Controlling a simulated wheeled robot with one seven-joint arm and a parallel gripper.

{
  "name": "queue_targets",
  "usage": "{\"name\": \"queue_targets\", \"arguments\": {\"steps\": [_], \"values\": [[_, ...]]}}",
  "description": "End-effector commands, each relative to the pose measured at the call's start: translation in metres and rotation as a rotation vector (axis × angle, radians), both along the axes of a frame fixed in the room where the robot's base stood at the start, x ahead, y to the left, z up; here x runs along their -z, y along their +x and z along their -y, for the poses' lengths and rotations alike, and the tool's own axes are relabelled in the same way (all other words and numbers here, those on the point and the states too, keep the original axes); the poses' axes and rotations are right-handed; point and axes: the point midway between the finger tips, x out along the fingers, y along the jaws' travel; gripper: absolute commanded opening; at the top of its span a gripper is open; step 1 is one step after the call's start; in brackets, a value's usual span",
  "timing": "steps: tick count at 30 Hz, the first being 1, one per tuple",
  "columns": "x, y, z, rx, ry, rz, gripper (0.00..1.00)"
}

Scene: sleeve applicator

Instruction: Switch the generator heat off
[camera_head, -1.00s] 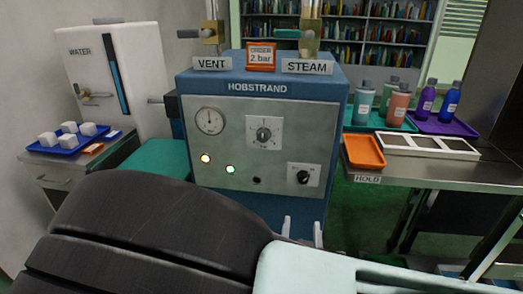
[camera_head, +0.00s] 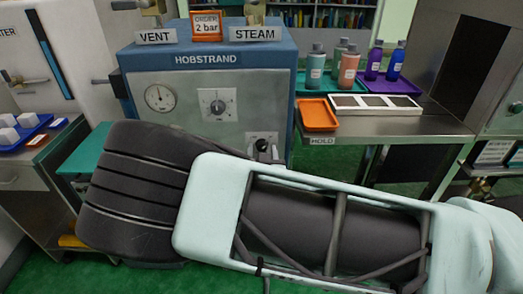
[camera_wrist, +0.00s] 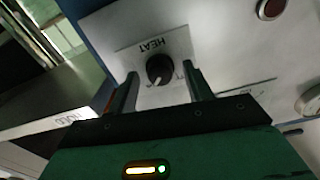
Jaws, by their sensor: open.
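The generator (camera_head: 255,75) is a blue cabinet with a grey front panel, marked HOBSTRAND. Its heat knob (camera_wrist: 160,69) is black and round with a white pointer mark, on a pale plate lettered HEAT, seen rotated in the wrist view. In the head view the knob (camera_head: 262,145) shows just above my arm at the panel's lower right. My gripper (camera_wrist: 161,82) is open, with one finger on each side of the knob in the wrist view. I cannot tell whether either finger touches it. My arm hides the gripper and the lower panel in the head view.
A dark red button (camera_wrist: 271,9) is near the knob. To the right, a steel table (camera_head: 400,127) holds an orange tray (camera_head: 318,115) and bottles.

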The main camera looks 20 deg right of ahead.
Motion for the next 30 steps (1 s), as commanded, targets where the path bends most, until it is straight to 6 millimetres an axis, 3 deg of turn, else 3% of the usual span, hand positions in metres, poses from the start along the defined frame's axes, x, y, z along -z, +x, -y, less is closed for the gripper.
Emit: {"name": "queue_targets", "arguments": {"steps": [9,14,30], "values": [[0.0002,0.0018,0.0005,-0.001,0.000,0.000,0.47],[0.0002,0.0017,0.0004,-0.001,0.000,0.000,0.05],[-0.0003,0.0017,0.0007,0.000,-0.126,-0.041,0.06]]}}
